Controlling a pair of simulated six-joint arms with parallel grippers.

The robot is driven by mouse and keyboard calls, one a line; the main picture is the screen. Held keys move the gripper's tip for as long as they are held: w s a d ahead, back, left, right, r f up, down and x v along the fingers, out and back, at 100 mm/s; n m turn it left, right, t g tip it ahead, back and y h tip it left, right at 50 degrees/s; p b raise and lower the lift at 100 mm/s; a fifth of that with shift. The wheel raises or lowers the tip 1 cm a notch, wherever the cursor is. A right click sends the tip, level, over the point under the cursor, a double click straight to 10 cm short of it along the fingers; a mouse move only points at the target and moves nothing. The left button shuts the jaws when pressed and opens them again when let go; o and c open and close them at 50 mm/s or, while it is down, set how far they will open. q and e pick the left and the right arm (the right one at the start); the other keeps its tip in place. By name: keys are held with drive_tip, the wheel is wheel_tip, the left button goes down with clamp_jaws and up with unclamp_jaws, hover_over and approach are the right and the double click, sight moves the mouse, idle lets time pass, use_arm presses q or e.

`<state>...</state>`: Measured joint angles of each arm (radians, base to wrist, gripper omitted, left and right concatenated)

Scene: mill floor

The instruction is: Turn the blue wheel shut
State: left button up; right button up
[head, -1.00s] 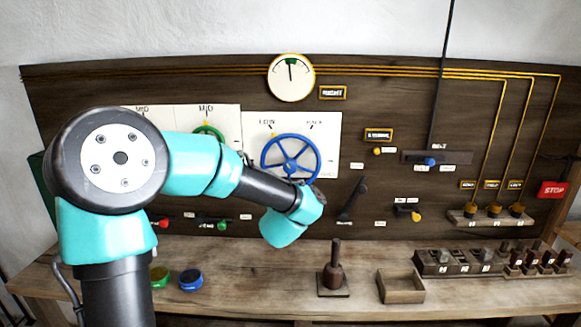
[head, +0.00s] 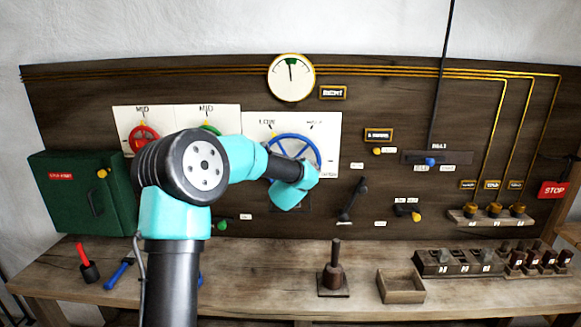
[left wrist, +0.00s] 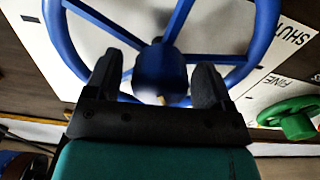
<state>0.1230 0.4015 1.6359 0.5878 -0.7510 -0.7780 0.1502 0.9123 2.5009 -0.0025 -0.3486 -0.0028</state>
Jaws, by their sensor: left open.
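The blue wheel (head: 297,138) is mounted on a white plate (head: 328,150) on the wooden panel, with words above it that look like LOW and HALF. My left arm hides the wheel's lower part in the head view. In the left wrist view the blue wheel (left wrist: 259,40) is close, its rim, spokes and hub showing. My left gripper (left wrist: 156,82) is open in front of it, one finger on each side of the hub. I cannot tell whether the fingers touch the wheel. The word SHUT shows on the plate at the right. My right gripper is not in view.
A green wheel (head: 212,129) and a red wheel (head: 143,136) are left of the blue one. A round gauge (head: 291,78) is above. A green box (head: 80,190) is at far left. A dark lever (head: 353,199) is right of the wheel. A post (head: 334,265) and open tray (head: 400,287) stand on the bench.

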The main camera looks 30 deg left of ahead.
use_arm(q)
drive_tip(key=shift+w+a, duration=0.35)
drive_tip(key=shift+w, duration=0.15)
drive_tip(key=shift+c, duration=0.4)
drive_tip(key=c, duration=0.8)
drive_tip(key=shift+c, duration=0.2)
drive_tip(key=shift+n, duration=0.4)
drive_tip(key=n, duration=1.1)
drive_tip(key=shift+n, duration=0.3)
